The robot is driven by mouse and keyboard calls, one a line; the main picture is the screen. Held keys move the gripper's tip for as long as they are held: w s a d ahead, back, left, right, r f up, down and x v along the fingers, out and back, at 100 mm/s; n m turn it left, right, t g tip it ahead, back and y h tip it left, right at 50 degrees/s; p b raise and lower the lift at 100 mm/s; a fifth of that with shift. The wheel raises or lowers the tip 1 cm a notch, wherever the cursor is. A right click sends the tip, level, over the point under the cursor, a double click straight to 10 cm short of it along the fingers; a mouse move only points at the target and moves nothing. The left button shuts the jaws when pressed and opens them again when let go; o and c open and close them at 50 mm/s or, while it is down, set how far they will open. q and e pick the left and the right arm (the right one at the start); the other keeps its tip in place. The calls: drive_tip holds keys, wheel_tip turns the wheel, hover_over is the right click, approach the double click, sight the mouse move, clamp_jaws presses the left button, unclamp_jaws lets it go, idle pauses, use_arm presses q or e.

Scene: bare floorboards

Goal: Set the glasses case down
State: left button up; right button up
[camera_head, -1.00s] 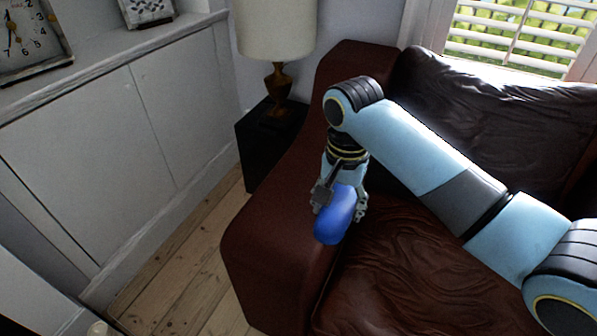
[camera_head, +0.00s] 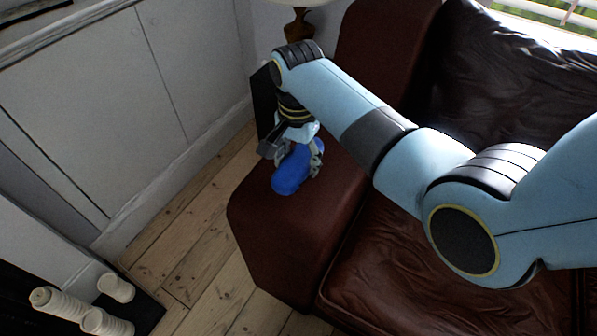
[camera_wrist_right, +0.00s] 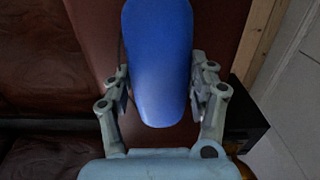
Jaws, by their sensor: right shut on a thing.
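The glasses case (camera_head: 292,172) is a smooth blue oblong with rounded ends. My right gripper (camera_head: 298,156) is shut on it, with a finger on each side, over the left arm of the brown leather sofa (camera_head: 290,225). In the right wrist view the case (camera_wrist_right: 158,65) lies between the two fingers of my right gripper (camera_wrist_right: 162,95), with the brown leather behind it. I cannot tell whether the case touches the armrest. My left gripper is not in view.
A lamp (camera_head: 299,28) stands behind the armrest on a dark side table (camera_head: 263,100). White cupboards (camera_head: 110,110) run along the left. Several pale cylindrical objects (camera_head: 107,322) are at lower left. Bare floorboards (camera_head: 195,255) lie between.

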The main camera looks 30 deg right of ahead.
sight(298, 171)
drive_tip(key=shift+f+b, duration=0.45)
drive_tip(key=shift+f, duration=1.35)
drive_tip(key=shift+f, duration=0.1)
drive_tip(key=o, duration=1.2)
wheel_tip(298, 171, up, 12)
drive_tip(key=p, duration=0.3)
